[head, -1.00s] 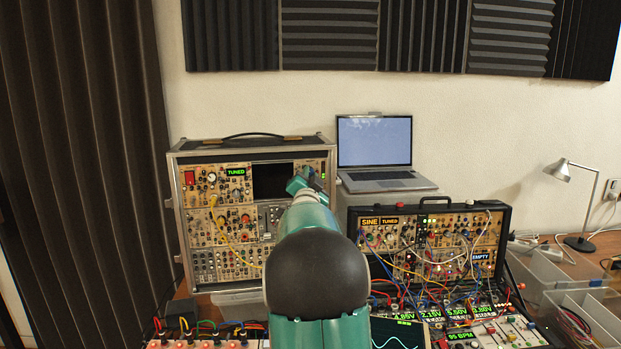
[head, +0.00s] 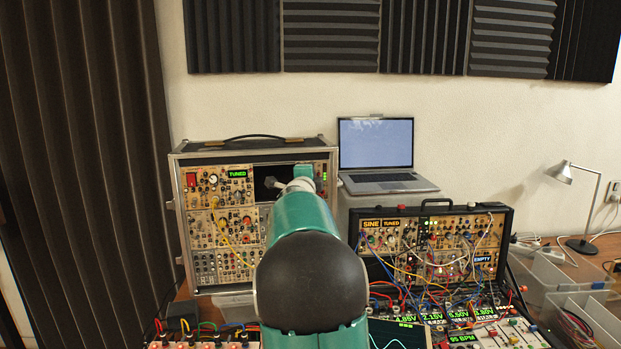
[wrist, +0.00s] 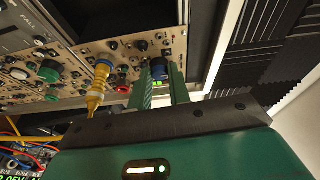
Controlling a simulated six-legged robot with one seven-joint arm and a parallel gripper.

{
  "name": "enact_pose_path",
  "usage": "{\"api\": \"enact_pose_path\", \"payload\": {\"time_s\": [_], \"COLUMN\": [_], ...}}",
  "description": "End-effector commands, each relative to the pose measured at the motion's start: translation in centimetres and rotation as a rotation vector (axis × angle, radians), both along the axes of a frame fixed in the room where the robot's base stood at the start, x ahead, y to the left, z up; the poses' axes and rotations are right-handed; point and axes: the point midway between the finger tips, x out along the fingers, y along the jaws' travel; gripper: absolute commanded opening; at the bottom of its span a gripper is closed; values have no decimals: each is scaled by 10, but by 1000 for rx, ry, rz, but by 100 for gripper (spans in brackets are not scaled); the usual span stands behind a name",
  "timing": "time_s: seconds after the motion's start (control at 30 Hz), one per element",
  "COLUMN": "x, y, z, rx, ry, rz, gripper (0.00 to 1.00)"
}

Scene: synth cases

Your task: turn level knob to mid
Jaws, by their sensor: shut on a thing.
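A dark blue-black knob (wrist: 160,69) sits on the beige panel in the wrist view. I take it to be the level knob, though its label and pointer cannot be read. The green fingers of my gripper (wrist: 161,76) stand on either side of it and are shut on it. Small green lights show just below the knob, between the fingers. In the head view my gripper (head: 301,175) is at the upper right of the left synth case (head: 211,155). The knob is hidden there behind my arm.
A yellow cable (wrist: 99,82) is plugged in left of my gripper in the wrist view, close to the fingers. A laptop (head: 376,155) and a second synth case (head: 505,238) with many cables stand to the right.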

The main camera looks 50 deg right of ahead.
Motion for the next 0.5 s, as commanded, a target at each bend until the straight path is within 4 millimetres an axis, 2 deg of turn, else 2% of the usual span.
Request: {"api": "enact_pose_path", "payload": {"time_s": [0.5], "x": [0], "y": [0], "z": [-1], "rx": [48], "ry": [-39], "rz": [0], "gripper": [0]}}
